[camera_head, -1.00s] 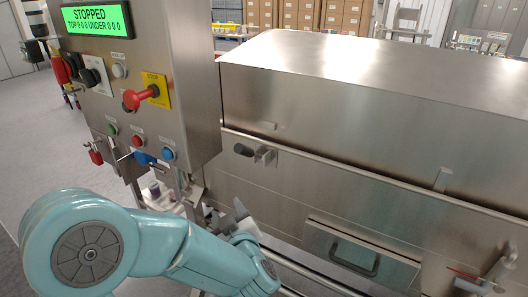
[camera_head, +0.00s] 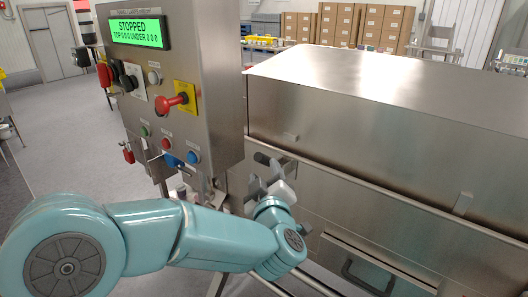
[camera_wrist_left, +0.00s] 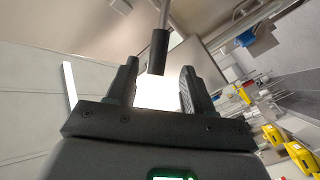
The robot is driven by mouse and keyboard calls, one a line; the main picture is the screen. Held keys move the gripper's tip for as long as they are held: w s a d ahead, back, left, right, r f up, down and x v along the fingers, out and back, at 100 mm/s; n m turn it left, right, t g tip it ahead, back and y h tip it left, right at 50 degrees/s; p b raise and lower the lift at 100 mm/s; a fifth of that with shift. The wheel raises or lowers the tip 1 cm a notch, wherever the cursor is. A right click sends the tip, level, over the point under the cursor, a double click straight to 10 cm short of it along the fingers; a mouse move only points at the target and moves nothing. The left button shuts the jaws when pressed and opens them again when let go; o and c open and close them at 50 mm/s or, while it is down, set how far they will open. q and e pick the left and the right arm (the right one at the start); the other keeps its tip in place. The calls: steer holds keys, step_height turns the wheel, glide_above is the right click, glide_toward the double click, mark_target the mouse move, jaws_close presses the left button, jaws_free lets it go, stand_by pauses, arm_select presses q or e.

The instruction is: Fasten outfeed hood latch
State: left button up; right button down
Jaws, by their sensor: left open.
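The outfeed hood (camera_head: 370,105) is a large brushed-steel cover and appears lowered on the machine body. The latch handle's black grip (camera_head: 262,158) shows at the hood's front left, partly hidden by my left gripper (camera_head: 271,176). In the left wrist view the black grip (camera_wrist_left: 158,52) on a thin metal rod stands between and just beyond the open fingers of my left gripper (camera_wrist_left: 159,75). I see no finger closed on it. The latch bracket is mostly hidden behind the gripper. My right gripper is out of view.
A control cabinet (camera_head: 215,90) with a green "STOPPED" display (camera_head: 139,32), a red switch handle (camera_head: 172,102) and several buttons stands close left of the gripper. A rail (camera_head: 400,203) runs along the machine front above a panel with a black handle (camera_head: 365,278). Grey floor is free at left.

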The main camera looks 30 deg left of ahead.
mark_target(263, 156)
arm_select(q)
steer(key=p+x, duration=0.2)
steer(key=x, duration=0.6)
steer(key=shift+w+a, duration=0.1)
steer(key=shift+w, duration=0.3)
jaws_close()
